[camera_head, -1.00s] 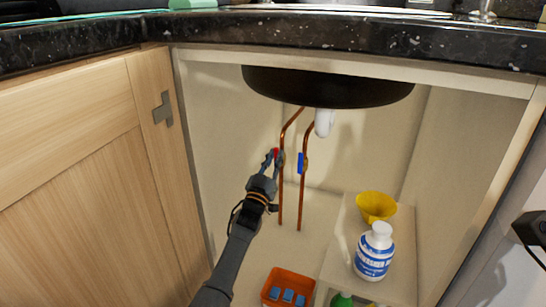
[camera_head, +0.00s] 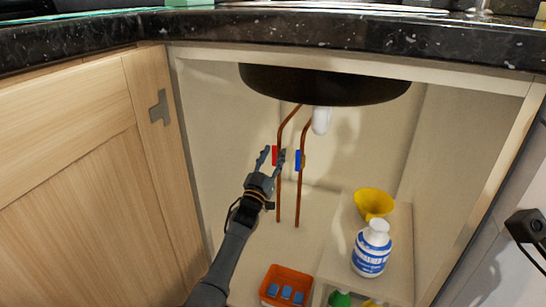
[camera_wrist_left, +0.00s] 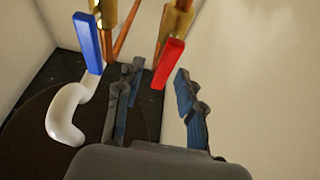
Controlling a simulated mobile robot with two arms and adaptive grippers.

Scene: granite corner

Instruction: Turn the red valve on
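The red valve (camera_head: 275,156) sits on the left copper pipe under the sink, its handle lying along the pipe. In the left wrist view the red handle (camera_wrist_left: 168,62) is just ahead of the fingertips, between their lines. My left gripper (camera_head: 271,157) is open, its two fingers spread near the red valve; in the left wrist view the open fingers (camera_wrist_left: 158,82) hold nothing. I cannot tell whether a finger touches the handle. The blue valve (camera_head: 299,160) is on the right pipe and also shows in the left wrist view (camera_wrist_left: 88,42). My right gripper is not in view.
A black sink bowl (camera_head: 325,86) and white drain pipe (camera_head: 321,121) hang above. A shelf at right holds a yellow funnel (camera_head: 374,203) and a white bottle (camera_head: 371,249). An orange bin (camera_head: 286,285) with blue items stands on the cabinet floor. A wooden door (camera_head: 75,190) is at left.

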